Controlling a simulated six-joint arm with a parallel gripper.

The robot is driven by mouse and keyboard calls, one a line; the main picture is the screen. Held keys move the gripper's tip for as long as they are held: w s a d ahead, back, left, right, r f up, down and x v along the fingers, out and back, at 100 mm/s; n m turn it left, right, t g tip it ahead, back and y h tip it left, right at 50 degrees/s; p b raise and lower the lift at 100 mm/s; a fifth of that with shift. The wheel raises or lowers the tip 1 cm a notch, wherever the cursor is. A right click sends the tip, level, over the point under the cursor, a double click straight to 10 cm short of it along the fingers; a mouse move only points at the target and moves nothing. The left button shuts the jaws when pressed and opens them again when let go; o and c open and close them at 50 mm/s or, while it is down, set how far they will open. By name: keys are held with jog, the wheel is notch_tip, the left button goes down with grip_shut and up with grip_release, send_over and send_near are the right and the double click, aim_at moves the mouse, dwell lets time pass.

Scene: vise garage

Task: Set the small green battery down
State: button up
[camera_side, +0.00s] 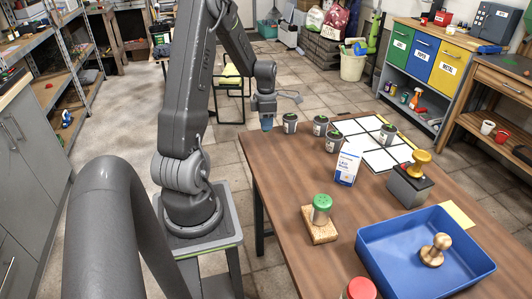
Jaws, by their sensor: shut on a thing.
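My gripper (266,122) points down at the left far corner of the wooden table. It is shut, with a small blue-grey part at its tip. The small green battery is not clearly visible; what sits between the jaws is too small and hidden to make out. A dark can with a green-marked top (290,123) stands just right of my gripper. I cannot tell whether they touch. Similar cans (320,125) stand farther right, one of them (388,133) on a white-panelled grid (378,158).
A red lid (361,289) shows at the front.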

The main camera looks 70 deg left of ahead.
aim_at(266, 152)
notch_tip(266, 152, down, 9)
jog(key=shift+r, duration=0.1)
dwell(0.3)
jog(key=shift+f, duration=0.25)
jog(key=o, duration=0.9)
